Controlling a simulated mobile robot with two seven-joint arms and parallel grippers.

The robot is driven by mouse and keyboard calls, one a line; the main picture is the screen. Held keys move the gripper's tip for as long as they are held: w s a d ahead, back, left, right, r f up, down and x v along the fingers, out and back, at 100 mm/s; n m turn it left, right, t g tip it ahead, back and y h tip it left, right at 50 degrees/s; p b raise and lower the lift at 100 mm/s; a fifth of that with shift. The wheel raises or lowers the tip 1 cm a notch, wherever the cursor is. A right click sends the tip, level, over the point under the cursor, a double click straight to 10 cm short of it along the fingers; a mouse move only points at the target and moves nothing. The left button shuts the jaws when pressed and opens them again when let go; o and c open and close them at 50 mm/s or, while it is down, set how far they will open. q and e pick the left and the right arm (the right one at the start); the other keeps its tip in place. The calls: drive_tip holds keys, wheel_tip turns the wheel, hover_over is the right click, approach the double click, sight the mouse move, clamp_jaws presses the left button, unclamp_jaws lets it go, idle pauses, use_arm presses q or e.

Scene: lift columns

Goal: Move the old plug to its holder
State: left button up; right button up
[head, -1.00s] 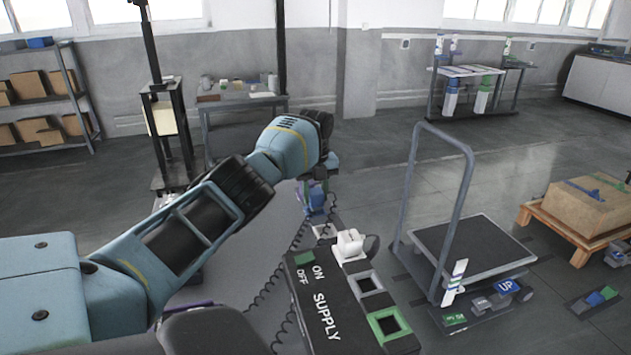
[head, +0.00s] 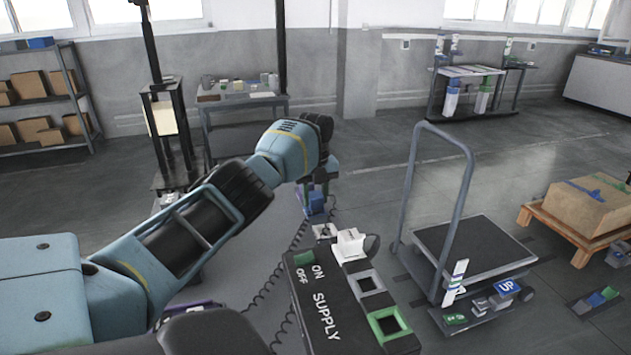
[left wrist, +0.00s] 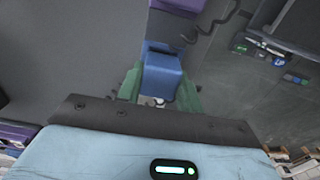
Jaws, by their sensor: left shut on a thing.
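My left gripper (head: 318,187) reaches out past the far end of the black supply box (head: 325,318). In the left wrist view its green fingers (left wrist: 160,90) are shut on a blue plug (left wrist: 162,72). The blue plug (head: 315,204) also shows below the gripper in the head view, near a dark coiled cable. The supply box has a grey-framed opening (head: 367,283) and a green-framed opening (head: 390,324). A white block (head: 350,243) sits at its far end. I cannot tell which part is the old plug's holder. My right gripper is out of view.
A push trolley (head: 475,248) with a tall handle stands right of the supply box, with small coloured parts at its near edge. A pallet (head: 580,250) with a carton is at the far right. Shelves and tables line the back. Open floor lies between.

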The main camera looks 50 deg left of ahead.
use_arm(q)
drive_tip(key=shift+f, duration=0.45)
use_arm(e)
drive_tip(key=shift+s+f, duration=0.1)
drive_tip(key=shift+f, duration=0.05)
use_arm(q)
drive_tip(key=o, duration=1)
drive_tip(key=shift+o, duration=0.4)
drive_tip(key=shift+o, duration=0.5)
drive_tip(key=shift+r, duration=0.15)
drive_tip(key=shift+r+p, duration=0.9)
drive_tip(key=shift+r, duration=2.5)
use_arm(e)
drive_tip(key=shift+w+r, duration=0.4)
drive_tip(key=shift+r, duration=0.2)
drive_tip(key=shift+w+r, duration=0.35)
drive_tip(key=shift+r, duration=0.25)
